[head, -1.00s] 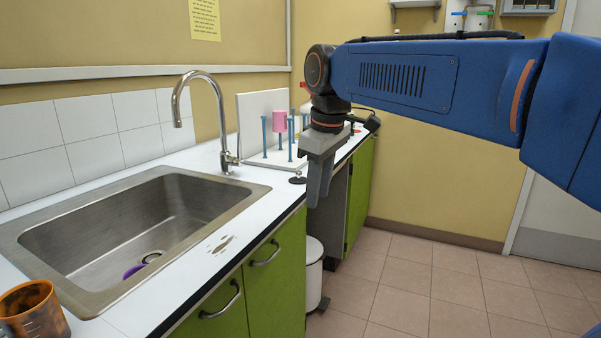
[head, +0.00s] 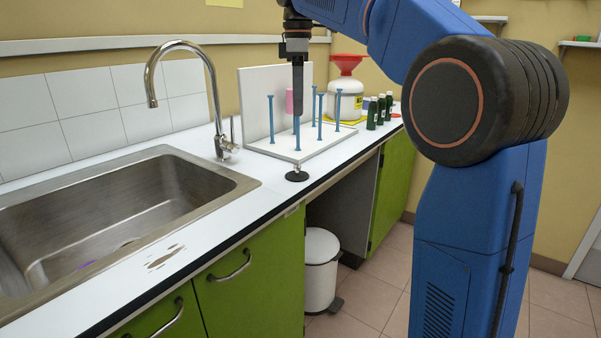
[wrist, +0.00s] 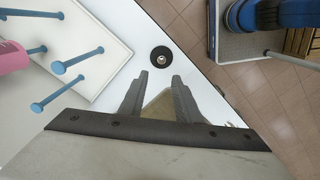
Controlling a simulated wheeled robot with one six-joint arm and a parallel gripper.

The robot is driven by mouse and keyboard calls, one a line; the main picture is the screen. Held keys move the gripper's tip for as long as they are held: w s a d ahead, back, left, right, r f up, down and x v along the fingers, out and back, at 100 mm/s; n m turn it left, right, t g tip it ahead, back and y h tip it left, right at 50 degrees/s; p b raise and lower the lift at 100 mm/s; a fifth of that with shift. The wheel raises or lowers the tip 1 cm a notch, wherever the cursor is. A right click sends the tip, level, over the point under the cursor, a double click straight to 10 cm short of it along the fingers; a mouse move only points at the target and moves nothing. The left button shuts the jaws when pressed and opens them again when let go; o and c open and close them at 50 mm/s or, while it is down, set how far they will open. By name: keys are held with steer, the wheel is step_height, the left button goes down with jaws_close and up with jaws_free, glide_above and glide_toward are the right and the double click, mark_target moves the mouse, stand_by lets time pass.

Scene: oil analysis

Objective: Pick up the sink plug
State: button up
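The sink plug (head: 297,175) is a small black disc with a metal knob on top. It lies on the white worktop near the front edge, just in front of the drying rack's base. In the wrist view the plug (wrist: 161,60) lies beyond the fingertips, a little above the gap between them, with nothing touching it. My gripper (wrist: 158,78) is open and empty, its two grey fingers spread apart. In the head view my gripper (head: 298,112) points down above the rack and plug, seen edge-on.
A white drying rack (head: 258,103) with blue pegs and a pink item (head: 289,101) stands right behind the plug. The tap (head: 215,110) and steel sink (head: 130,205) are to the left. A white container with red funnel (head: 347,85) and dark bottles (head: 380,110) stand farther back.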

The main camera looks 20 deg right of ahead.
glide_above(298, 166)
steer(key=f, duration=1.1)
steer(key=shift+w+d+f, duration=0.15)
steer(key=shift+w, duration=0.1)
steer(key=shift+s+f, duration=0.15)
steer(key=shift+f, duration=2.55)
jaws_close()
